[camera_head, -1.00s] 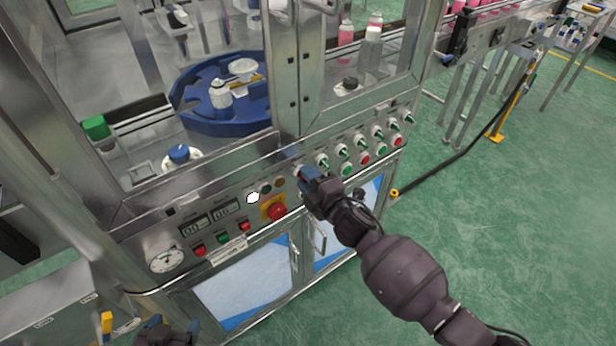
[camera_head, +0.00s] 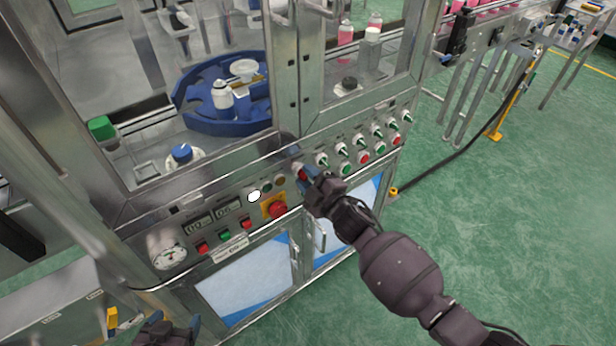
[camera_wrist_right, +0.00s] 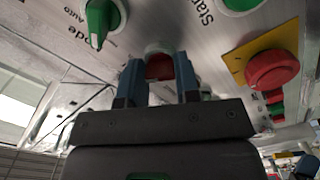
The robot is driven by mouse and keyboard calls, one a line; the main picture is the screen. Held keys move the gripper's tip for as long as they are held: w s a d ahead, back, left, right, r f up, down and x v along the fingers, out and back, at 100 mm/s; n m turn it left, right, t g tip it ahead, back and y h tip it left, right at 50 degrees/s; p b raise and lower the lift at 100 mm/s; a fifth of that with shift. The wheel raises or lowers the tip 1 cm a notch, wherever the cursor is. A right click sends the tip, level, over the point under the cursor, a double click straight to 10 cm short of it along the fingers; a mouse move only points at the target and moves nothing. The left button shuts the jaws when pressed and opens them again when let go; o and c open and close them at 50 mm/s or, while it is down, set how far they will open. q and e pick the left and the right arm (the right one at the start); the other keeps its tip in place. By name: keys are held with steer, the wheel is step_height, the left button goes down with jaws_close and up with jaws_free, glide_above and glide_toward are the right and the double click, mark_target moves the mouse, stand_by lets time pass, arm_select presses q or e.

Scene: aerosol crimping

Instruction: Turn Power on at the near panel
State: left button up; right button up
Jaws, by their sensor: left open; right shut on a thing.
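The near panel (camera_head: 185,212) is a sloped metal strip along the machine's front. A red knob (camera_head: 299,170) with a pale collar is on it, right of the small round lamps. My right gripper (camera_head: 308,178) is at this knob. In the right wrist view the blue fingertips (camera_wrist_right: 160,75) are on both sides of the red knob (camera_wrist_right: 160,66), shut on it. The fingers cover part of it, and its label cannot be read. My left gripper (camera_head: 180,330) shows only partly at the bottom edge, away from the panel, open.
A red emergency button (camera_head: 278,209) on a yellow plate is close to the right gripper. A row of green selector knobs (camera_head: 344,149) runs to the right. A white lamp (camera_head: 254,196) is lit. Gauge (camera_head: 168,256) and displays are at left.

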steer(key=o, duration=0.9)
steer(key=shift+d, duration=0.1)
steer(key=p+v, duration=0.1)
steer(key=v, duration=0.9)
steer(key=shift+s+d, duration=0.15)
steer(key=shift+s, duration=0.2)
